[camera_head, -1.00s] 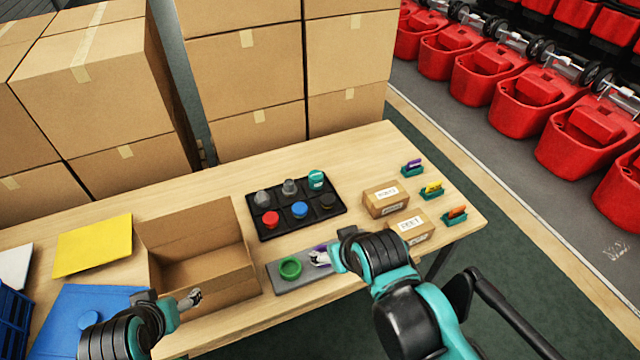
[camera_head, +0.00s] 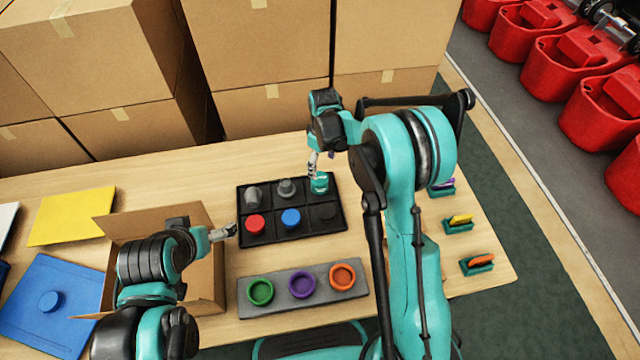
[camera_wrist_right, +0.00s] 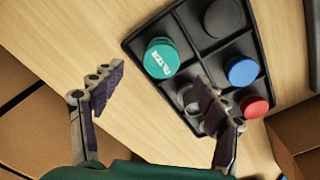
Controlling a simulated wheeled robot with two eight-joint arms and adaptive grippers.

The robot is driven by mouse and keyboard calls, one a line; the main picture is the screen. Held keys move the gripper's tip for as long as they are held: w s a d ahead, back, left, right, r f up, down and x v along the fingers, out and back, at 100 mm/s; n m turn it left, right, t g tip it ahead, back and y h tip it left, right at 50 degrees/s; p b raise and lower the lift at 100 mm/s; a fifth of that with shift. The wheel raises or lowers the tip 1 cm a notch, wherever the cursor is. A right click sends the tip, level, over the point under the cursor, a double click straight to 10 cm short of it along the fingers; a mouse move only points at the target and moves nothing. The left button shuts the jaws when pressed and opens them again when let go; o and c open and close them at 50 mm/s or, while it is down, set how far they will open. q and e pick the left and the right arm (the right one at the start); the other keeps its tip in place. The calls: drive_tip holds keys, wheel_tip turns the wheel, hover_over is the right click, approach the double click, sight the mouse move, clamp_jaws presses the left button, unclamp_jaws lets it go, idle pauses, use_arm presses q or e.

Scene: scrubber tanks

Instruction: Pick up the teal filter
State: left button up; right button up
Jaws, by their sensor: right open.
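The teal filter (camera_head: 320,184) stands in the back right compartment of the black tray (camera_head: 292,236). In the right wrist view the teal filter (camera_wrist_right: 161,58) shows its round top and white "FILTER" label. My right gripper (camera_head: 316,163) is by the filter in the head view. In the wrist view my right gripper (camera_wrist_right: 158,92) is open, fingers wide apart, with nothing between them; the filter lies just beyond the gap. My left gripper (camera_head: 226,232) hangs between the open cardboard box and the tray; its jaw opening is too small to judge.
The tray also holds grey pieces, a red one (camera_head: 255,224), a blue one (camera_head: 291,218) and a black one. A grey strip (camera_head: 270,307) carries green, purple and orange rings. An open cardboard box (camera_head: 205,290) stands left. Coloured clips in teal holders (camera_head: 477,266) line the right.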

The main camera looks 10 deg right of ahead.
sight(320, 178)
drive_tip(key=f, duration=0.2)
drive_tip(key=f+b, duration=0.1)
drive_tip(key=f, duration=0.1)
drive_tip(key=shift+w+a+f, duration=0.2)
drive_tip(key=shift+f, duration=0.1)
wheel_tip(320, 178, down, 6)
drive_tip(key=shift+a+r+b, duration=0.15)
drive_tip(key=shift+r+b, duration=0.1)
drive_tip(key=shift+b, duration=1)
drive_tip(key=shift+r, duration=0.1)
drive_tip(key=c, duration=1.2)
